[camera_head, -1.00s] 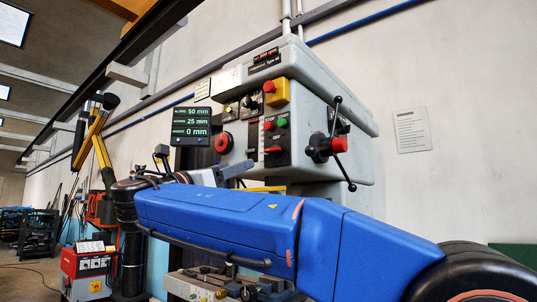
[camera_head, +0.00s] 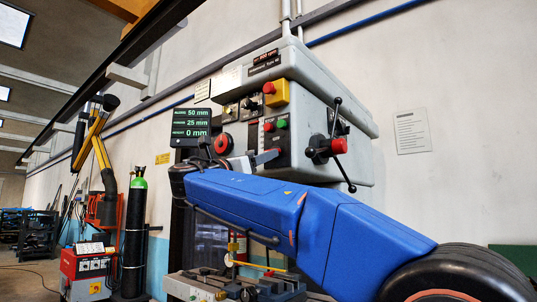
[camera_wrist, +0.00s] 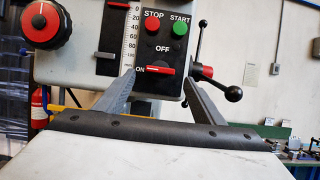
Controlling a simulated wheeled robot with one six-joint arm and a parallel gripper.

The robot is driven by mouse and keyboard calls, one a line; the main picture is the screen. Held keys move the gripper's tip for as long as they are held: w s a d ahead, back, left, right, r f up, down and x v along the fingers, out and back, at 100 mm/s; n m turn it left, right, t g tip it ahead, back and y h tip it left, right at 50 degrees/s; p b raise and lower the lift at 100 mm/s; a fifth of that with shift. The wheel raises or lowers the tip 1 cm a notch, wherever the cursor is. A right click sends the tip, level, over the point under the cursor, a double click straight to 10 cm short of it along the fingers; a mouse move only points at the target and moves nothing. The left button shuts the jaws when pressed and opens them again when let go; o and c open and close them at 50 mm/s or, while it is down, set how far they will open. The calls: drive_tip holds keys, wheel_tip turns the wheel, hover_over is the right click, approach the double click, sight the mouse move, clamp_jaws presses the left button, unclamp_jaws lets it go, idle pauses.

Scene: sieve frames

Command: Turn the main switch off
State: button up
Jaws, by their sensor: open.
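The main switch (camera_wrist: 160,71) is a red handle on the black panel below the STOP and START buttons. In the wrist view it lies level, beside the ON label at its left, with the OFF label above it. My gripper (camera_wrist: 158,79) is open, with one finger at each side of the switch in the picture. I cannot tell whether the fingers touch it. In the head view my gripper (camera_head: 266,158) is at the lower part of the panel and largely hides the switch.
The red STOP (camera_wrist: 152,24) and green START (camera_wrist: 180,27) buttons are just above the switch. A lever with black knobs and a red hub (camera_head: 339,146) stands close at the right. A round red knob (camera_head: 223,144) and a slot with a scale are at the left.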

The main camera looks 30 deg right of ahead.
drive_tip(key=shift+x, duration=2.65)
drive_tip(key=shift+c, duration=0.2)
drive_tip(key=c, duration=1)
